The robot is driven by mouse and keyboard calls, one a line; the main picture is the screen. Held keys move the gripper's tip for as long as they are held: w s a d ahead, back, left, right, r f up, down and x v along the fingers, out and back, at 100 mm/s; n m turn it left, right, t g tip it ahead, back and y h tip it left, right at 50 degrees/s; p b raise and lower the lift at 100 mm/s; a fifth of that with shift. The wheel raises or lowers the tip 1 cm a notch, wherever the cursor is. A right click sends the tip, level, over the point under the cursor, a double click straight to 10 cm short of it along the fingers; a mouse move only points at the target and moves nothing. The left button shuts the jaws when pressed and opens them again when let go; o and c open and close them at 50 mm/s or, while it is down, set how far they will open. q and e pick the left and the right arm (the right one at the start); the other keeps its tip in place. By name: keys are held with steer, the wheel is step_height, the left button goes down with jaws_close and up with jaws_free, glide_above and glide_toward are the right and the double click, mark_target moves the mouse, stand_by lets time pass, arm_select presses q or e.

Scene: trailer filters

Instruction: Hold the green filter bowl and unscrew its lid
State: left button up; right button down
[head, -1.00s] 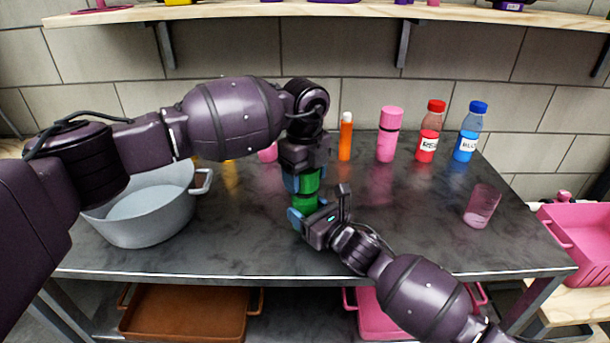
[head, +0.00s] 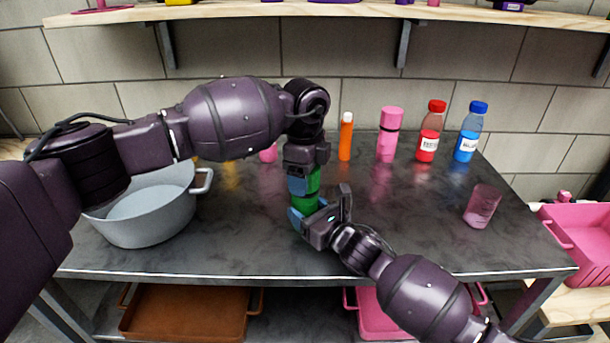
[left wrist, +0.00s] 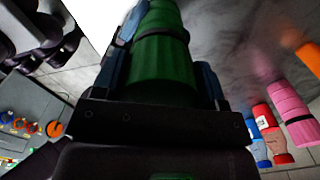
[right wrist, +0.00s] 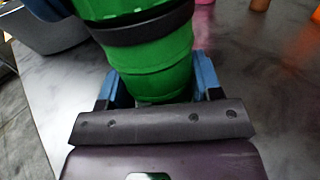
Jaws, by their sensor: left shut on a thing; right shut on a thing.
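The green filter stands upright at the middle of the dark table, with a dark band between its lid and bowl. My left gripper (head: 304,185) comes down from above and is shut on the green lid (left wrist: 163,68). My right gripper (head: 309,215) comes in from the front right and is shut on the green bowl (right wrist: 152,70) below it. The blue fingers lie on both sides of the green parts in both wrist views. Much of the filter is hidden by the grippers in the head view.
A grey pot (head: 140,222) stands at the left. An orange bottle (head: 346,137), a pink bottle (head: 388,135), a red bottle (head: 430,132) and a blue bottle (head: 470,132) stand at the back. A pink cup (head: 481,207) is at the right. The table's front middle is clear.

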arm_select(q)
steer(key=shift+r, duration=0.1)
steer(key=shift+r, duration=0.75)
steer(key=shift+r, duration=0.3)
steer(key=shift+r, duration=1.95)
arm_select(e)
steer(key=shift+c, duration=1.1)
jaws_free()
arm_select(q)
steer(key=shift+r, duration=0.1)
arm_select(e)
steer(key=shift+d, duration=0.1)
